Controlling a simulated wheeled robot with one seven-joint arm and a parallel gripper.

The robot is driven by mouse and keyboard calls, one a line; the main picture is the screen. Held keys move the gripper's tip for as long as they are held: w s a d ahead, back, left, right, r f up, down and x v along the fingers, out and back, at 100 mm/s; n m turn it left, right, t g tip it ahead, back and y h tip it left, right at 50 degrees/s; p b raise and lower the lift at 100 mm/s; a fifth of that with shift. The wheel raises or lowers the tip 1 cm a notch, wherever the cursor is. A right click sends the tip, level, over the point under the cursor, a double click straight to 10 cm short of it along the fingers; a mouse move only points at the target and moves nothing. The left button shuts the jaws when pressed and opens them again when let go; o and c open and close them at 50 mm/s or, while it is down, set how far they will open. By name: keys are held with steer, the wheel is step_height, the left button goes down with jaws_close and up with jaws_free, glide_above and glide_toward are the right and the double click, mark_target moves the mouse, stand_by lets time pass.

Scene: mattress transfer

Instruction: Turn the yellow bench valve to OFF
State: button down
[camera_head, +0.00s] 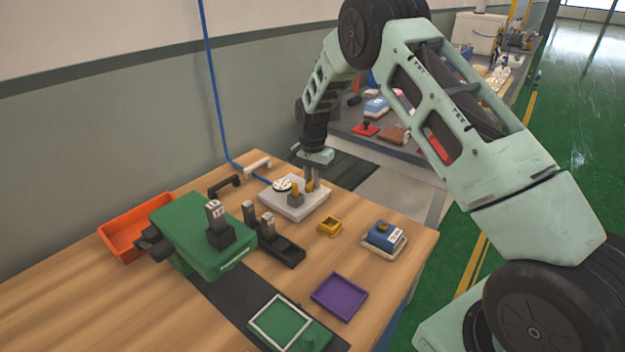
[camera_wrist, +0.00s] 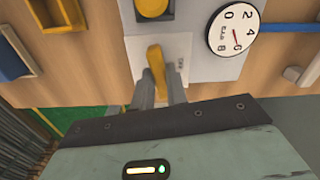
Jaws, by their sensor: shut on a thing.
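The yellow valve handle (camera_wrist: 157,68) stands on a light grey bench plate (camera_head: 292,210). In the wrist view its long side runs roughly up and down the picture. My gripper (camera_wrist: 162,88) points down at it, with one finger on each side, shut on the handle. In the head view my gripper (camera_head: 314,178) is over the right part of the plate, with a bit of yellow handle (camera_head: 309,186) at the fingertips. Small lettering beside the handle is too blurred to read.
A round white gauge (camera_wrist: 235,30) and a yellow-topped grey block (camera_head: 295,197) stand close by on the plate. A blue hose (camera_wrist: 290,29) runs to the gauge. A green machine (camera_head: 190,225), yellow tray (camera_head: 329,227) and purple tray (camera_head: 339,296) share the bench.

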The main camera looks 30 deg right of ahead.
steer(key=n, duration=1.2)
steer(key=shift+n, duration=1.9)
steer(key=c, duration=1.4)
jaws_free()
